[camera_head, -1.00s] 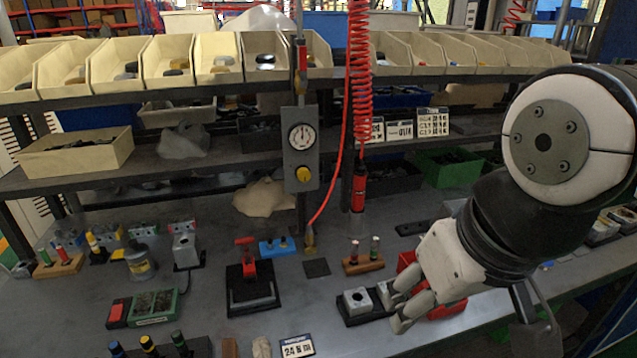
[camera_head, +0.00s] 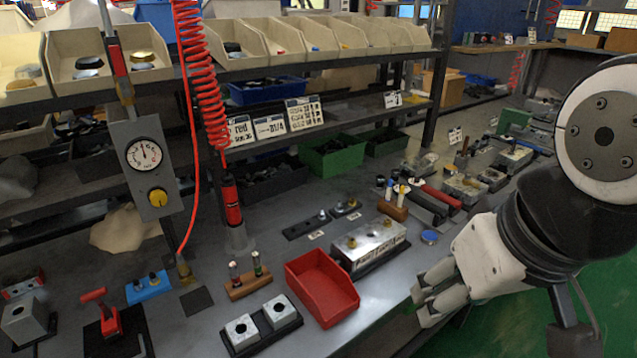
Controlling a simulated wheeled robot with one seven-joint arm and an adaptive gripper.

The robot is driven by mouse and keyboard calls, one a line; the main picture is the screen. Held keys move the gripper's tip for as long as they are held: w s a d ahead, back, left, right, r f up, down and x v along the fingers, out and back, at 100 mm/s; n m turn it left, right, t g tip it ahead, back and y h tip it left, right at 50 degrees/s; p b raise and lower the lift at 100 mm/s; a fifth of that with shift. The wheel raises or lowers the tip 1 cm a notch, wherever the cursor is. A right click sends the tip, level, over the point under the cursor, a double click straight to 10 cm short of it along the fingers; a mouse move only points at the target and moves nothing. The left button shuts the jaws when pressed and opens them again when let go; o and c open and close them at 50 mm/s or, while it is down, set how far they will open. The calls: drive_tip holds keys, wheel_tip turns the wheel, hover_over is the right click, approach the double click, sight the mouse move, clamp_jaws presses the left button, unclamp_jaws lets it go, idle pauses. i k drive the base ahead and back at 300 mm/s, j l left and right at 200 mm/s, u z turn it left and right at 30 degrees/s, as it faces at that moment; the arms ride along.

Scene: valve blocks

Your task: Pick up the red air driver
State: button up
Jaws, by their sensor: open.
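The red air driver (camera_head: 232,203) hangs upright from a red coiled hose (camera_head: 200,85), left of the middle of the view. It has a dark upper end and a pale, translucent-looking lower end just above the bench. My gripper (camera_head: 424,298) is at the lower right, near the bench's front edge, with its fingers pointing left. It is open and empty, well to the right of the driver and apart from it.
A gauge panel (camera_head: 150,165) is left of the driver. A shelf with cream bins (camera_head: 275,40) runs behind.

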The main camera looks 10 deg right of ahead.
sight(227, 182)
drive_tip(key=l+u, duration=0.15)
drive_tip(key=u, duration=0.2)
drive_tip(key=i+l+u, duration=0.1)
drive_tip(key=u, duration=0.3)
drive_tip(key=l+u, duration=0.55)
drive_tip(key=l, duration=0.7)
drive_tip(key=k+l+u, duration=0.2)
drive_tip(key=l, duration=0.65)
drive_tip(key=i+l, duration=0.05)
